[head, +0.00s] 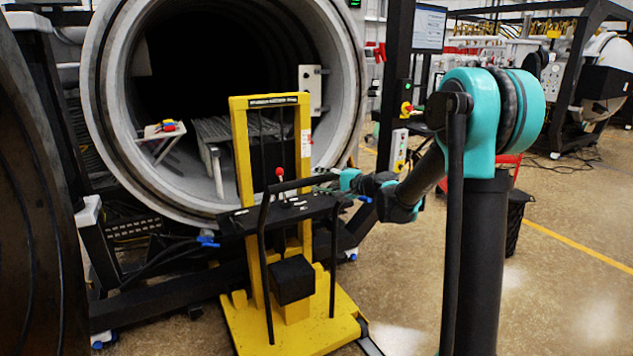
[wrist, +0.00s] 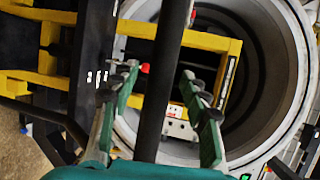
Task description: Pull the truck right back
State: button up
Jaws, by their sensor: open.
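The truck (head: 245,180) is a yellow lift truck with a tall mast, a black handlebar frame and a yellow base on the floor. It stands in front of the open round furnace (head: 92,100). In the head view my arm reaches from the right to the truck's black handle (head: 264,245), and my gripper (head: 335,190) is at its upper right part, partly hidden. In the wrist view my gripper (wrist: 163,90) has its two green fingers apart, with a black bar (wrist: 170,60) of the handle running between them. I cannot tell whether the fingers touch the bar.
Inside the furnace are a grey grid rack (head: 212,130) and a small white table (head: 158,133) with coloured items on it. A black bin (head: 517,222) stands at right. The floor (head: 560,290) at the front right is clear, with a yellow line.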

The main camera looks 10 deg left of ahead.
jog(key=shift+w+a+f, duration=0.1)
jog(key=shift+w+a, duration=0.25)
jog(key=shift+a, duration=0.25)
jog(key=shift+c, duration=0.4)
grip_shut()
